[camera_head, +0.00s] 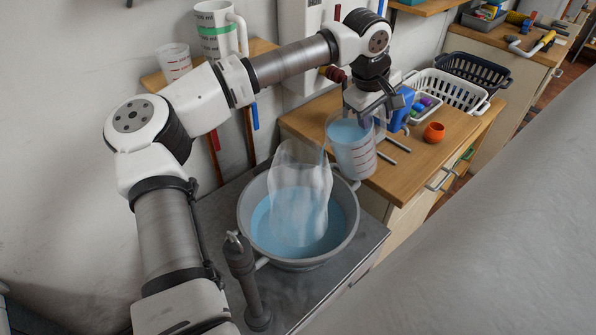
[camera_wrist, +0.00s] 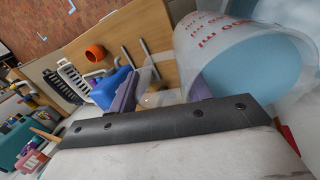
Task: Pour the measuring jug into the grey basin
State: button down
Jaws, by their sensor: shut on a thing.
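The clear measuring jug (camera_head: 356,158) with red markings hangs from my gripper (camera_head: 370,108), beside and above the basin's right rim. It is tilted a little toward the basin and holds blue liquid. In the wrist view the jug (camera_wrist: 222,40) fills the upper right, with blue liquid inside. My gripper is shut on the jug; its exact grip is partly hidden. The grey basin (camera_head: 246,222) stands on the grey worktop with blue liquid in it. A pale see-through shape (camera_head: 300,190) spans from near the jug's lip down into the basin, like falling liquid.
A grey tap-like post (camera_head: 243,275) stands in front of the basin. The wooden counter (camera_head: 395,175) at right holds an orange pot (camera_head: 433,132), a blue container (camera_head: 400,112) and a white basket (camera_head: 447,90). A white measuring jug (camera_head: 218,30) stands on the wall shelf.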

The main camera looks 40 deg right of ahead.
aim_at(362, 139)
jog(key=shift+a+r+h+b, duration=0.2)
jog(key=shift+a+h+b, duration=0.35)
jog(key=shift+b, duration=0.3)
jog(key=shift+a+r+h+b, duration=0.2)
jog(key=shift+a+h+b, duration=0.35)
jog(key=shift+b, duration=0.3)
jog(key=shift+w+a+h+b, duration=0.1)
jog(key=shift+a+h+b, duration=0.2)
jog(key=shift+a+b, duration=0.2)
jog(key=shift+a+b, duration=0.1)
jog(key=shift+b, duration=0.2)
jog(key=shift+a+h+b, duration=0.25)
jog(key=shift+h+b, duration=0.05)
jog(key=shift+h, duration=0.1)
jog(key=shift+w+a+f+h+b, duration=0.1)
jog(key=shift+a+f+h+b, duration=0.6)
jog(key=shift+b, duration=0.9)
jog(key=shift+w+a+r+g+h+b, duration=0.1)
jog(key=shift+a+g+h+b, duration=0.05)
jog(key=shift+a+h+b, duration=0.65)
jog(key=shift+a+r+g+h+b, duration=0.15)
jog(key=shift+a+h+b, duration=0.35)
jog(key=shift+h+b, duration=0.6)
dwell(0.8)
jog(key=shift+a+f+b, duration=0.15)
jog(key=shift+a+b, duration=0.15)
jog(key=shift+b, duration=0.8)
